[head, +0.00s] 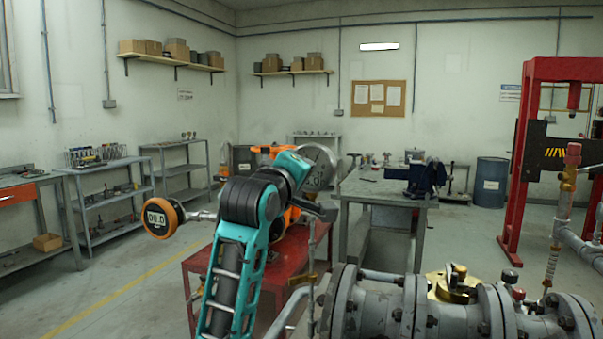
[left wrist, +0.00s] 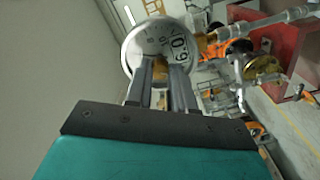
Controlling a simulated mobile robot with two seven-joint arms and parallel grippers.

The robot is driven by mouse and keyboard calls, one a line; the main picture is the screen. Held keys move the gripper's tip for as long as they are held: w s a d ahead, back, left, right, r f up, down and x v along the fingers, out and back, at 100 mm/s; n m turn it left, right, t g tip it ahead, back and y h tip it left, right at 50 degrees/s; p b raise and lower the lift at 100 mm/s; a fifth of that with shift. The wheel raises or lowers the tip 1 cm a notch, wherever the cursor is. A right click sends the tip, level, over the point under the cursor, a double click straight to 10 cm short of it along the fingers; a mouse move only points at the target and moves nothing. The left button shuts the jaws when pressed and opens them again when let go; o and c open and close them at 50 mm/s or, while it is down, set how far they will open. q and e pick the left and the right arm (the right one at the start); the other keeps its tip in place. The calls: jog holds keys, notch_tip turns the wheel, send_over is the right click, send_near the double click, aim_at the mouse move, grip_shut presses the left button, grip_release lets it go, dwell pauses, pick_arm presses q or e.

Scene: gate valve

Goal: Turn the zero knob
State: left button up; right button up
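A round silver gauge (head: 318,160) with a digit display shows past the end of my left arm in the head view. A silver round face with a display and small markings (left wrist: 140,42) is right in front of my left gripper (left wrist: 165,62) in the left wrist view. The two fingers have a narrow gap between them, and their tips overlap the lower part of the face. I cannot tell whether they touch or grip anything. I cannot make out a separate zero knob. An orange-rimmed digital gauge (head: 162,218) is left of my arm. My right gripper is not in view.
A red workbench (head: 205,268) stands behind my arm. Flanged grey pipework (head: 375,305) fills the lower right. A grey table with a blue vise (head: 425,178) and a red press frame (head: 520,160) stand farther back. Open floor (head: 125,285) lies at the left.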

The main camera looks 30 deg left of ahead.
pick_arm(q)
jog(key=o, duration=0.4)
jog(key=shift+s, duration=0.1)
jog(key=b+v, duration=0.3)
jog(key=v, duration=0.9)
jog(key=shift+s+b, duration=0.35)
jog(key=shift+s, duration=0.05)
